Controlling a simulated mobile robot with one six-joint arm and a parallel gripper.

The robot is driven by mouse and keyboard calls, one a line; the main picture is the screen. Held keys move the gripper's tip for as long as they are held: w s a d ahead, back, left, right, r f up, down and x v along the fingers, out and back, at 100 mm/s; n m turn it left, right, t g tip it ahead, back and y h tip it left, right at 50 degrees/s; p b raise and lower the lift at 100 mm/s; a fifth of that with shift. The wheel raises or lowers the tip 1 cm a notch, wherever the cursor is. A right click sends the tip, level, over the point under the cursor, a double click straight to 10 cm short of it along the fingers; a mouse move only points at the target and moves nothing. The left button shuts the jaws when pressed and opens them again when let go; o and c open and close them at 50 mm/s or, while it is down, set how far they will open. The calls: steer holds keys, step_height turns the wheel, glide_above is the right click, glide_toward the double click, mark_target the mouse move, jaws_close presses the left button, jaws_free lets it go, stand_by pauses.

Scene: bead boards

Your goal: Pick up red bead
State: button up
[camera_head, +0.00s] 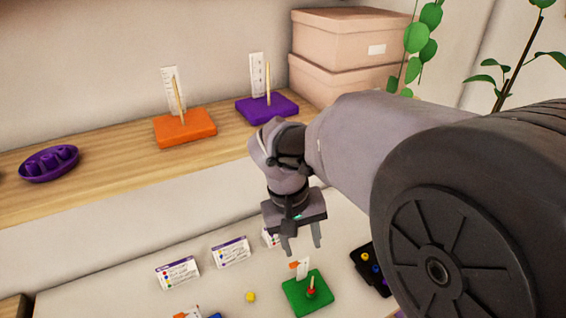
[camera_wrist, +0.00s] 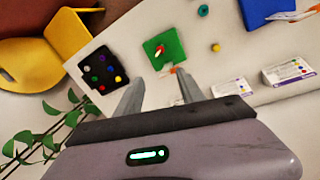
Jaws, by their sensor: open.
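A red bead (camera_head: 311,293) sits on the upright peg of a green board (camera_head: 296,300) on the lower white table. In the wrist view the red bead (camera_wrist: 158,52) shows on the green board (camera_wrist: 172,37), beyond my fingertips. A black tray (camera_wrist: 88,58) holds several beads of different colours; it also shows in the head view (camera_head: 383,290), partly hidden by my arm. My gripper (camera_head: 302,246) is open and empty. It points down above the table, behind and above the green board. The fingers (camera_wrist: 157,79) also show in the wrist view.
A yellow bead (camera_head: 250,297) lies loose left of the green board. White cards (camera_head: 177,272) stand behind it. An orange board (camera_head: 185,127), a purple board (camera_head: 266,107) and a purple holder (camera_head: 48,163) are on the wooden shelf. A yellow chair (camera_wrist: 30,60) is beyond the table edge.

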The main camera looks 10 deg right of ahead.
steer(key=b, duration=0.6)
glide_above(311, 288)
steer(key=w+a, duration=0.1)
steer(key=a, duration=0.1)
step_height(311, 288, down, 12)
steer(key=f+b, duration=0.1)
steer(key=d+f+b, duration=0.1)
steer(key=f, duration=0.1)
steer(key=s+f+b, duration=0.1)
steer(key=f, duration=0.1)
steer(key=shift+d+f, duration=0.2)
steer(key=shift+d, duration=0.2)
steer(key=shift+w+r, duration=0.1)
steer(key=shift+r, duration=0.05)
jaws_close()
